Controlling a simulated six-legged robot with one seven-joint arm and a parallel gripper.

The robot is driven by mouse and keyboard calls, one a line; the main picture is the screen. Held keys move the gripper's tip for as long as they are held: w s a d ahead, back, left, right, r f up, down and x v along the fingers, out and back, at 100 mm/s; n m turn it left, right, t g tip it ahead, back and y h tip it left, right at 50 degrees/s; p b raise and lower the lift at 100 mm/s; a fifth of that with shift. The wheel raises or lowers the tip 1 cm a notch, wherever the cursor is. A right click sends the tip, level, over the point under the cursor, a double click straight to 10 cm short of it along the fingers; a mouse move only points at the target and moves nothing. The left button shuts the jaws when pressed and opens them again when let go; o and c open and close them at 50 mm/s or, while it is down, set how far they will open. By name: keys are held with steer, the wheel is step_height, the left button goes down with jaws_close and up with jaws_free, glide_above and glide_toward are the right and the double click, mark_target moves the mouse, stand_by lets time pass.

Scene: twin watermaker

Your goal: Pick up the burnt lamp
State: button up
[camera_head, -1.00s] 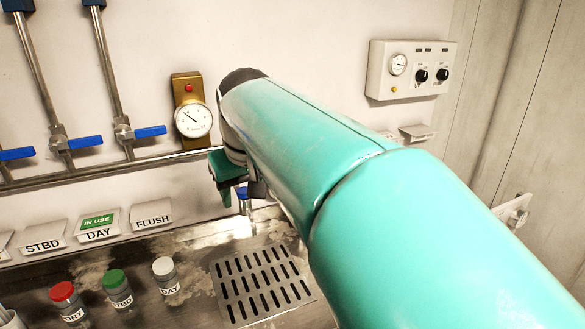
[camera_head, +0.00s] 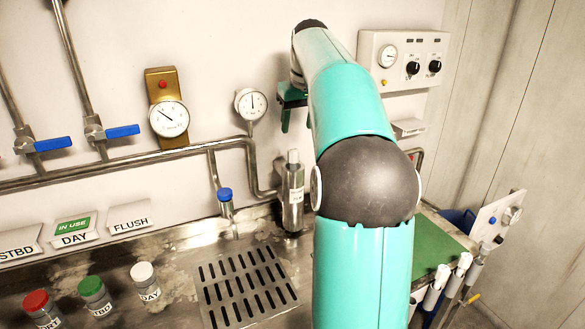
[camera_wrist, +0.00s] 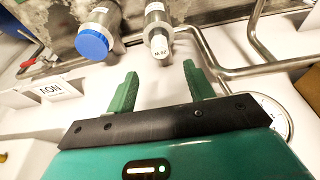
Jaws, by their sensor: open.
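I cannot pick out a burnt lamp for sure in either view. A red lamp (camera_head: 163,85) sits on the brass gauge box, and a small amber one (camera_head: 384,82) is on the white control panel (camera_head: 405,62). Small dark indicators line that panel's top edge. My gripper (camera_head: 287,108) is in front of the wall, left of the panel and right of the small round gauge, partly hidden by my arm. In the wrist view my gripper (camera_wrist: 160,88) shows two green fingers spread apart with nothing between them.
Pipes (camera_head: 110,163) run along the wall. Capped bottles (camera_head: 95,297) and a drain grate (camera_head: 245,285) occupy the sink.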

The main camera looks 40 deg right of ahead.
mark_target(294, 150)
steer(key=x, duration=1)
steer(key=shift+f, duration=0.2)
steer(key=shift+c, duration=0.2)
steer(key=c, duration=1)
